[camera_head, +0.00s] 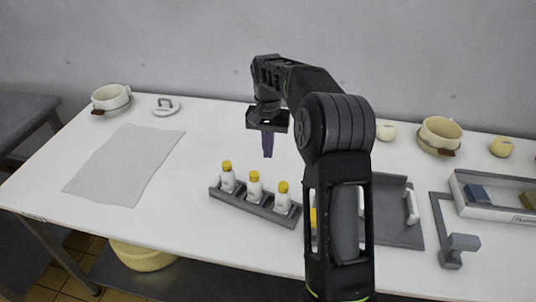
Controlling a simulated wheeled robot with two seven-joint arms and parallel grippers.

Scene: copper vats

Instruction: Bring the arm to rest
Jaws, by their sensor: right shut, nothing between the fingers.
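My right arm (338,180) rises from the bottom, right of the middle, and bends left at its elbow. My right gripper (267,150) hangs from it, pointing down, with its dark purple fingers shut and empty. It is above the white table (190,215), behind the bottle rack and apart from it. My left gripper is not in view.
A grey mat (125,165) lies left. Pots (111,97) (440,133) stand at the back. A tray (462,192) and grey bracket (460,244) are right.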

